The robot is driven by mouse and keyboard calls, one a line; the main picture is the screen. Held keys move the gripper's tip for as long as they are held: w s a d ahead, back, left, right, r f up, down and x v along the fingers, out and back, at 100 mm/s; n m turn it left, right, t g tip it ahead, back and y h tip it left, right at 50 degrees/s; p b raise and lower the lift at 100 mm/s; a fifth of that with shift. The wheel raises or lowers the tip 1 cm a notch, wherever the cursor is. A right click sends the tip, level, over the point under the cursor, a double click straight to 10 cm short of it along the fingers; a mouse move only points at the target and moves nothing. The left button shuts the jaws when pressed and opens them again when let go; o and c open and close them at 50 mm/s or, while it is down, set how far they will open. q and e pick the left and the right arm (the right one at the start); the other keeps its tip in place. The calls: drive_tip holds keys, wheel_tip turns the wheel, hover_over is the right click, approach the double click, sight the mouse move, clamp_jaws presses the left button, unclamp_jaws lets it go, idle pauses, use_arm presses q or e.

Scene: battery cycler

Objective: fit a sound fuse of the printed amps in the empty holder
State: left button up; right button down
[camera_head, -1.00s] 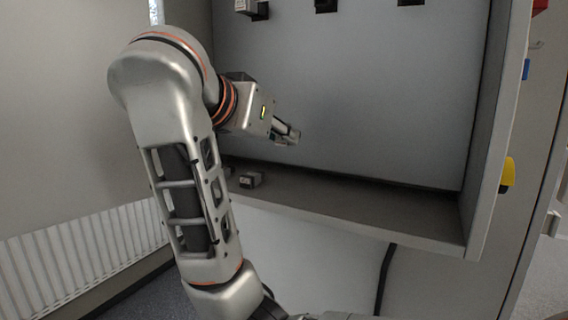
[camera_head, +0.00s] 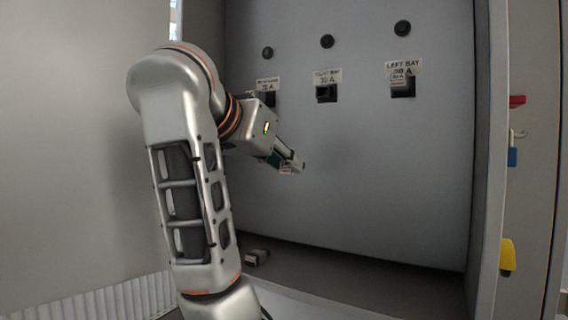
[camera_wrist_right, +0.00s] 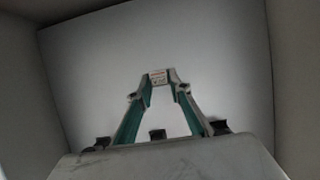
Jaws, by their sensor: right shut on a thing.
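My right gripper (camera_head: 292,167) is shut on a small fuse (camera_wrist_right: 159,77) with a pale, red-marked label, too small to read. It holds the fuse in front of the cabinet's back panel, below the holders and clear of them. Three black holders sit in a row under printed labels. The middle holder (camera_head: 326,95) looks empty; its label seems to read 30 A. The left holder (camera_head: 269,98) is partly hidden by my wrist and seems to hold a block. My left gripper is out of view.
Another small grey block (camera_head: 257,257) lies on the cabinet floor (camera_head: 350,278) below my gripper. Dark round knobs (camera_head: 326,41) sit above the holders. The cabinet's right side wall (camera_head: 488,170) bounds the space. The panel below the holders is clear.

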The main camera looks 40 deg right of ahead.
use_arm(q)
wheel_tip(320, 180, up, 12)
drive_tip(key=p, duration=1.6)
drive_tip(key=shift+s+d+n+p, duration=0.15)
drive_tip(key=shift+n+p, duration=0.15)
use_arm(e)
drive_tip(key=s+a+r, duration=0.1)
drive_tip(key=s+r, duration=0.1)
drive_tip(key=r, duration=0.5)
drive_tip(key=s+a+r, duration=0.2)
drive_tip(key=s+r, duration=0.1)
drive_tip(key=r, duration=0.4)
drive_tip(key=shift+s+a+r, duration=0.2)
drive_tip(key=shift+s+r, duration=0.15)
drive_tip(key=shift+r, duration=0.05)
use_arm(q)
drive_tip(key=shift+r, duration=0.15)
use_arm(e)
drive_tip(key=shift+w+d, duration=0.35)
drive_tip(key=shift+d, duration=0.55)
drive_tip(key=shift+w+d, duration=0.4)
drive_tip(key=shift+d, duration=0.5)
drive_tip(key=shift+w+d, duration=0.35)
drive_tip(key=shift+d, duration=0.55)
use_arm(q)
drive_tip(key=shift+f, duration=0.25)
